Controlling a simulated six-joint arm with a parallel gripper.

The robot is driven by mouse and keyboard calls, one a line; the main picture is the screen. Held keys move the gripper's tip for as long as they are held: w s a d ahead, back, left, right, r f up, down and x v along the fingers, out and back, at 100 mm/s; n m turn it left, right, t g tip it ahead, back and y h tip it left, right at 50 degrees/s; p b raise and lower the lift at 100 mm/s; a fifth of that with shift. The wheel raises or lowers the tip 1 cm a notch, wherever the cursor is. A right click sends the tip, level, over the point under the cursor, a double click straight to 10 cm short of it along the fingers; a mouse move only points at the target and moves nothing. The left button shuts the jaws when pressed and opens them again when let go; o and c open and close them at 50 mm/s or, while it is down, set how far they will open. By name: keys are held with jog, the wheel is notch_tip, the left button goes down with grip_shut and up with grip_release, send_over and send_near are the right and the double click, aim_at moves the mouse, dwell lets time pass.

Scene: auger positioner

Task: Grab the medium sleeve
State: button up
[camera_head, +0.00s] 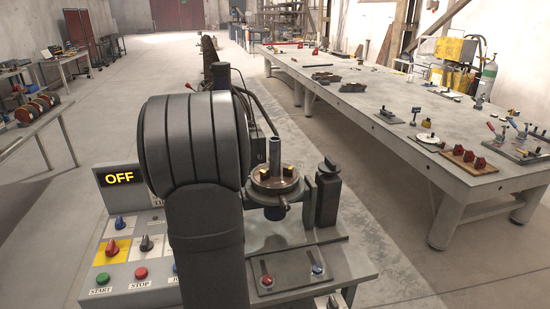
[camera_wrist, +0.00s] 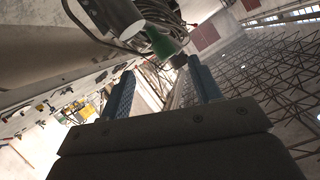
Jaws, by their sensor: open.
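I cannot single out a medium sleeve for certain. In the head view a grey upright tube (camera_head: 274,158) stands in the round chuck of the positioner (camera_head: 275,186), just right of my dark arm. Whether this tube is the sleeve I cannot tell. My gripper shows in the wrist view (camera_wrist: 162,68), with its two blue ridged fingers spread apart and nothing seen held between them. Beyond the fingers are a grey cylinder (camera_wrist: 112,16) and a green part (camera_wrist: 159,43), apparently of a torch.
A control panel with an OFF display (camera_head: 120,178) and buttons stands at the lower left. A long grey table (camera_head: 370,118) with clamps and small parts, including red pieces on a wooden block (camera_head: 463,160), runs along the right. Cables (camera_wrist: 165,18) loop near my fingers. The central floor is clear.

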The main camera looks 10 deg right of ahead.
jog(key=s+d+r+m+g, duration=0.2)
jog(key=s+d+r+g, duration=0.3)
jog(key=d, duration=0.1)
jog(key=m+g+h, duration=0.4)
jog(key=g, duration=0.2)
send_near(277, 149)
jog(key=x, duration=0.3)
jog(key=w+x, duration=0.1)
jog(key=x, duration=0.2)
jog(key=shift+w+d+r, duration=0.15)
jog(key=shift+w+a+x, duration=0.1)
jog(key=shift+x, duration=1.4)
jog(key=shift+w+a+x, duration=0.1)
jog(key=shift+w+x, duration=0.05)
jog(key=shift+x, duration=1.35)
jog(key=c, duration=1.2)
grip_shut()
jog(key=shift+r, duration=0.15)
